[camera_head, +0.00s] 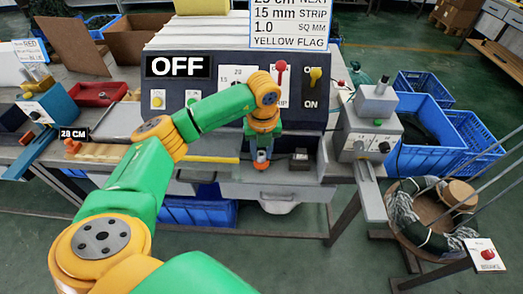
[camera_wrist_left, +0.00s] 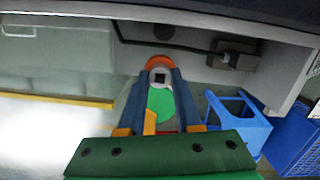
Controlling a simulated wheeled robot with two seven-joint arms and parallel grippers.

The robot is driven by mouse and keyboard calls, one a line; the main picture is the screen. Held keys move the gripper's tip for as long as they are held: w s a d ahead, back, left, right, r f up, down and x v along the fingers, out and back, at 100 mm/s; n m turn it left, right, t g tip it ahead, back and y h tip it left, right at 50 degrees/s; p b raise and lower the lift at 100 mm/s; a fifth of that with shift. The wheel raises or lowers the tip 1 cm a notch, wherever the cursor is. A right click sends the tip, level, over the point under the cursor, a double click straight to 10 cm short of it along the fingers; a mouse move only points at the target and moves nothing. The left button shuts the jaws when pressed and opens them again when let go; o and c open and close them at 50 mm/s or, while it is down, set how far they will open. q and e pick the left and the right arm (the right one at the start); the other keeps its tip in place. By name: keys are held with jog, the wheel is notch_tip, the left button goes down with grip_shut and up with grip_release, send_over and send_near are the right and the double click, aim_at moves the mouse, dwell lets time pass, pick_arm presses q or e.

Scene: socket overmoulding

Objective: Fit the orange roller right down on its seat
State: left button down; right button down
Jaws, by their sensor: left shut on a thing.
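My left gripper (camera_head: 262,155) reaches down in front of the grey control panel, at the opening under it. In the left wrist view its two dark blue fingers (camera_wrist_left: 160,85) are closed around the orange roller (camera_wrist_left: 158,63). The roller shows an orange rim and a pale hub with a square dark hole. In the head view a bit of the orange roller (camera_head: 261,166) shows just below the fingertips. A dark round part (camera_wrist_left: 164,32) lies ahead of the roller under the panel; I cannot tell if it is the seat. My right gripper is not in view.
A small dark box (camera_head: 299,157) sits right of the gripper, with a cable in the wrist view. The OFF panel (camera_head: 178,67) stands above. A grey machine (camera_head: 366,128) stands at right, near blue crates (camera_head: 425,105). A yellow strip (camera_head: 205,159) lies left.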

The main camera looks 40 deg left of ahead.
aim_at(262, 161)
pick_arm(q)
jog(key=shift+f+b, duration=1.55)
jog(key=shift+f, duration=0.4)
jog(key=c, duration=0.5)
grip_release()
jog(key=r, duration=0.4)
jog(key=r+b, duration=0.1)
jog(key=r, duration=0.2)
jog(key=shift+s+d+r, duration=0.1)
jog(key=shift+s+d, duration=0.25)
